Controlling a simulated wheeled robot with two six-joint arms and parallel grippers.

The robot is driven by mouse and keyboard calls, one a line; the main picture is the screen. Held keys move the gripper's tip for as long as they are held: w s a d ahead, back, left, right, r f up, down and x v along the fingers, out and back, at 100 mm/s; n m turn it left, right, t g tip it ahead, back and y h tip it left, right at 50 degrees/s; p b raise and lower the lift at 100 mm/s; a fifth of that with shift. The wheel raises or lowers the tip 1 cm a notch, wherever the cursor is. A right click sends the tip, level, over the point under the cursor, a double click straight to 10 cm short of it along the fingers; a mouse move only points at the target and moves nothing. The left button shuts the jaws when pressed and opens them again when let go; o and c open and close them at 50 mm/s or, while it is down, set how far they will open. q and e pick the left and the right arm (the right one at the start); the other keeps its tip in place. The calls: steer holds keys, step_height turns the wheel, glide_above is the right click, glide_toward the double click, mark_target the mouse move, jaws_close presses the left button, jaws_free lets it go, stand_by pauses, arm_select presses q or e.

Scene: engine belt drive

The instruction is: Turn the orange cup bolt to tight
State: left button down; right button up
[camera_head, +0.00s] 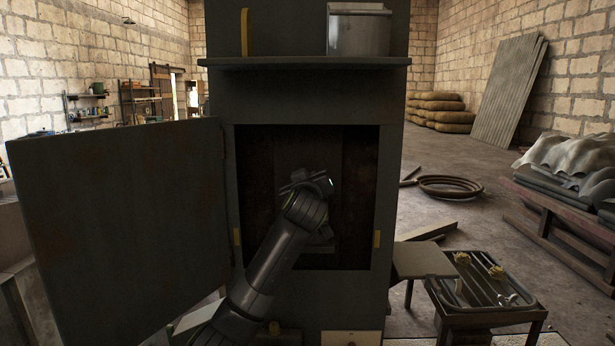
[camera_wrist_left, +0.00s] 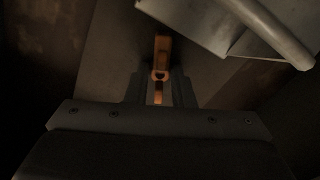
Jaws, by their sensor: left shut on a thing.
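My left arm reaches into the dark opening of the grey cabinet (camera_head: 252,160). In the left wrist view my left gripper (camera_wrist_left: 158,90) is shut on an orange piece that I take to be the orange cup bolt (camera_wrist_left: 162,50). The bolt shows as an upright orange bar between the two fingers, with a small dark notch near their level. Its lower part is partly hidden by the gripper. In the head view the arm and wrist cover this spot, and I cannot make out the bolt there. How tight it is cannot be told. My right gripper is not in view.
The cabinet door (camera_head: 120,235) stands open to the left. A pale metal part with a rounded bar (camera_wrist_left: 265,30) lies close to the bolt at upper right in the wrist view. A low stand with a tray of metal parts (camera_head: 485,285) is at the right.

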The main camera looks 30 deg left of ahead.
arm_select(q)
steer(key=m+p, duration=0.2)
steer(key=m, duration=0.2)
steer(key=shift+m, duration=0.3)
steer(key=shift+f, duration=0.1)
stand_by(0.4)
steer(key=c, duration=1.3)
jaws_free()
steer(key=shift+o, duration=0.2)
steer(key=b+v, duration=0.4)
steer(key=v, duration=1.3)
steer(key=shift+s, duration=0.25)
